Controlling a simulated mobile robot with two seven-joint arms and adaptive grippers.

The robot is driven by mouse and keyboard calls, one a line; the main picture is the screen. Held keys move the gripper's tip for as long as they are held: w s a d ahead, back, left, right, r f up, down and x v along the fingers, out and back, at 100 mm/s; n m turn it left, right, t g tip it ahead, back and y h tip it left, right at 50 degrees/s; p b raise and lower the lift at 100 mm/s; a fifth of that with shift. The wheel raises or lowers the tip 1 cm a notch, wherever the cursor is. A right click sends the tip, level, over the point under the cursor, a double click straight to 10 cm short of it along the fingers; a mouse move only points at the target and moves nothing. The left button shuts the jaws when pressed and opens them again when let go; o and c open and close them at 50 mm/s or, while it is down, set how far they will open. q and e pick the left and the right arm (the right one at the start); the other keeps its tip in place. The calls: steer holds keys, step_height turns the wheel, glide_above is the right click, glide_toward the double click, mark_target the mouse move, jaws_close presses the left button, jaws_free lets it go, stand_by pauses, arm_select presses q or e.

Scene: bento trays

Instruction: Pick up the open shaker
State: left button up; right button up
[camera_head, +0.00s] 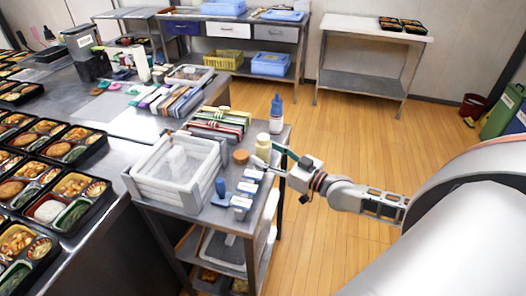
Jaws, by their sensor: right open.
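A small pale yellow container (263,147), which looks like the shaker, stands upright near the right edge of a small cart (258,196). I cannot make out whether its top is open. A short round brown piece (240,157) lies just left of it. My right gripper (273,159) reaches in from the right, open, with its fingertips close to the container's lower right side. I cannot tell whether a finger touches it. My left gripper is not in view.
A blue bottle (276,114) stands behind the container. Several blue-and-white items (241,202) sit in front, and a white crate (160,190) stands left. Bento trays (75,146) cover the left counter. The wooden floor (370,140) right of the cart is clear.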

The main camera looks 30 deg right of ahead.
mark_target(263, 137)
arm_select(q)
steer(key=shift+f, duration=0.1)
arm_select(e)
steer(key=shift+x, duration=1)
steer(key=c, duration=1.3)
steer(key=shift+o, duration=0.2)
steer(key=shift+r, duration=0.1)
step_height(263, 137, up, 11)
steer(key=p, duration=0.4)
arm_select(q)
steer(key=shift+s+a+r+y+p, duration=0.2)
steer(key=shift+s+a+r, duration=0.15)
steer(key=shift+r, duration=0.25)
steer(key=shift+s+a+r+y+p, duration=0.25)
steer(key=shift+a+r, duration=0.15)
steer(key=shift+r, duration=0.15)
arm_select(e)
step_height(263, 137, up, 9)
